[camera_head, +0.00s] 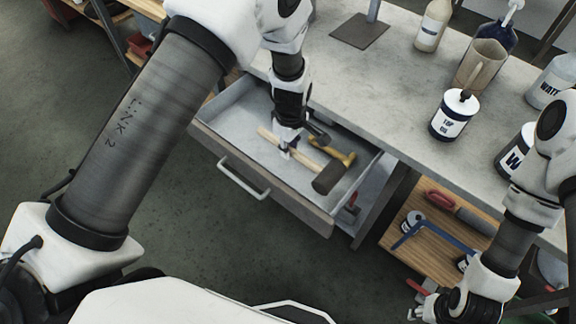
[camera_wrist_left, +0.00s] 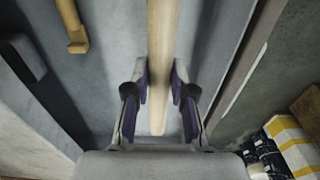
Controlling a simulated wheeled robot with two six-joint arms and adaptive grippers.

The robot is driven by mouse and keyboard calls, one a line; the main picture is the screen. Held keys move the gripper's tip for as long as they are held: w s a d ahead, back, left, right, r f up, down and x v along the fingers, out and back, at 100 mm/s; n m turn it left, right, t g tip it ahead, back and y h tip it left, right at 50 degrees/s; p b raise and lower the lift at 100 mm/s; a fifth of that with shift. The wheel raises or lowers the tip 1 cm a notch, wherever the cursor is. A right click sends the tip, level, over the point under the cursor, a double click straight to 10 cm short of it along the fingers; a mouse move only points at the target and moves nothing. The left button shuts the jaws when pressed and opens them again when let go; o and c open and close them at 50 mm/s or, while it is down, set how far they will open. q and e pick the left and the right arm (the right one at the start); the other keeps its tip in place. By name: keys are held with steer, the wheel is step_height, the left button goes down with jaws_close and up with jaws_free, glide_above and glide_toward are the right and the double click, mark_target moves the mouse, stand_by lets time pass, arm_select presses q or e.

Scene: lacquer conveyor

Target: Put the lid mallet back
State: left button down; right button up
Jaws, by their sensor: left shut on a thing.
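The mallet, with a pale wooden handle and a dark head (camera_head: 328,178), is inside the open drawer (camera_head: 222,133). My left gripper (camera_head: 287,146) reaches down into the drawer and is shut on the handle. In the left wrist view the handle (camera_wrist_left: 162,60) runs between the two fingers (camera_wrist_left: 159,88), and the mallet head is out of that view. I cannot tell whether the mallet rests on the drawer floor. My right gripper (camera_head: 425,302) is low at the right, away from the drawer, and its fingers are too small to read.
A yellow-handled tool (camera_head: 341,153) lies in the drawer beside the mallet; its handle (camera_wrist_left: 73,30) shows in the wrist view. The grey worktop (camera_head: 375,75) above holds a labelled tin (camera_head: 453,118), a jug (camera_head: 480,66) and bottles. A wooden shelf (camera_head: 415,252) with tools is below right.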

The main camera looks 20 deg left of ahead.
mark_target(288, 168)
arm_select(q)
step_height(288, 168, down, 6)
steer(key=shift+s+r+p, duration=0.1)
steer(key=shift+r+p, duration=0.1)
steer(key=shift+p, duration=0.15)
steer(key=shift+f, duration=0.4)
steer(key=c, duration=1)
jaws_free()
steer(key=shift+r, duration=0.3)
step_height(288, 168, up, 11)
steer(key=shift+d+r+b, duration=0.15)
steer(key=shift+r+b, duration=0.05)
steer(key=shift+b, duration=0.8)
steer(key=shift+r, duration=0.15)
